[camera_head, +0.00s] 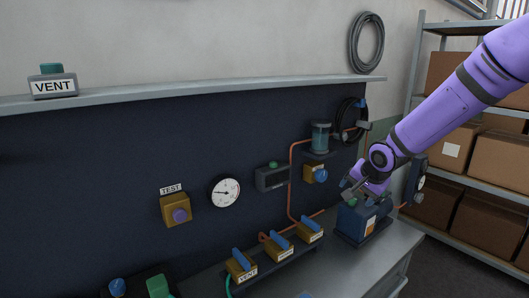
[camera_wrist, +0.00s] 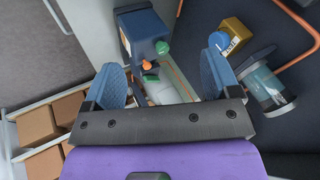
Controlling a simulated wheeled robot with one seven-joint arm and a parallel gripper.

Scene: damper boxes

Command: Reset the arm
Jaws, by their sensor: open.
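My purple arm reaches in from the upper right in the head view, and my gripper (camera_head: 350,190) is at the right end of the bench, close above a blue box (camera_head: 352,222). In the wrist view my gripper (camera_wrist: 163,62) has its two blue fingers spread wide with nothing held between them. The blue box (camera_wrist: 142,28), with a green knob and an orange part, lies beyond the fingers. Whether the gripper touches the box cannot be told in the head view.
A clear cylinder (camera_head: 320,137) and a yellow box with a blue knob (camera_head: 315,173) are on the dark panel left of my gripper. Several yellow valves with blue handles (camera_head: 281,240) line the bench. Shelves with cartons (camera_head: 500,160) stand right. A VENT box (camera_head: 53,86) sits on the ledge.

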